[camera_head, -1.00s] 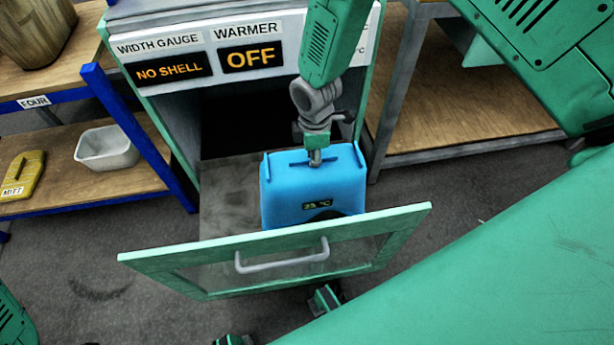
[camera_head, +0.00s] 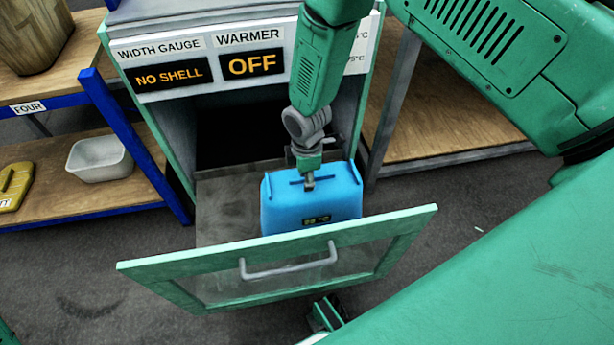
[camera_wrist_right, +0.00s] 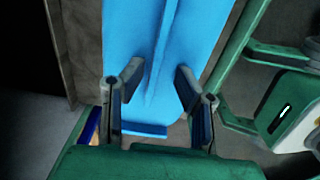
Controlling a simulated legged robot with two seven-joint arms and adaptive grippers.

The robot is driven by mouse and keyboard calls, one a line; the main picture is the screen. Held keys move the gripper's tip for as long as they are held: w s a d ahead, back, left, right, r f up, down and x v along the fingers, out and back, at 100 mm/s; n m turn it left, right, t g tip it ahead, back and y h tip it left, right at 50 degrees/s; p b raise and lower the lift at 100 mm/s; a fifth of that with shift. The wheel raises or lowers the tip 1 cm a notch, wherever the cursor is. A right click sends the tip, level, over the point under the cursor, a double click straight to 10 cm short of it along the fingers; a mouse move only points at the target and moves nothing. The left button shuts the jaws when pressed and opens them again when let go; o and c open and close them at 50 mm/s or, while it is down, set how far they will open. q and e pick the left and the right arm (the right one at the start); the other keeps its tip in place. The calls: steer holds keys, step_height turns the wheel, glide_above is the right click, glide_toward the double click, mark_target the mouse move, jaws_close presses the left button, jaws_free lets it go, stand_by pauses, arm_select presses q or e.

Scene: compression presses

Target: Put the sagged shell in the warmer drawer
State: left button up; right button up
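The blue shell (camera_head: 285,210) is upright inside the pulled-out warmer drawer (camera_head: 220,215), at its right side, behind the glazed front. Its base is partly hidden, so I cannot tell for sure that it rests on the drawer floor. A small display is on its face. My right gripper (camera_head: 309,183) is right above the shell's top. In the right wrist view its two fingers (camera_wrist_right: 158,80) stand apart on either side of the shell's thin raised ridge (camera_wrist_right: 160,50), with gaps visible. My left gripper is not in view.
The warmer cabinet's displays (camera_head: 253,64) read "NO SHELL" and "OFF". The drawer's front has a grey handle (camera_head: 288,262). A blue-framed shelf at left holds a white bin (camera_head: 99,158) and a yellow mitt (camera_head: 14,186). A wooden shelf (camera_head: 430,120) stands at right.

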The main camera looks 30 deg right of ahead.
steer(key=shift+r, duration=0.15)
steer(key=r+p, duration=0.1)
steer(key=r, duration=0.1)
steer(key=d+r+p, duration=0.1)
steer(key=r, duration=0.2)
steer(key=r+p, duration=0.1)
steer(key=r, duration=0.1)
steer(key=shift+d+r, duration=0.2)
steer(key=shift+r, duration=0.1)
steer(key=shift+a+r+p, duration=0.15)
steer(key=shift+r+p, duration=0.65)
steer(key=shift+r, duration=1.1)
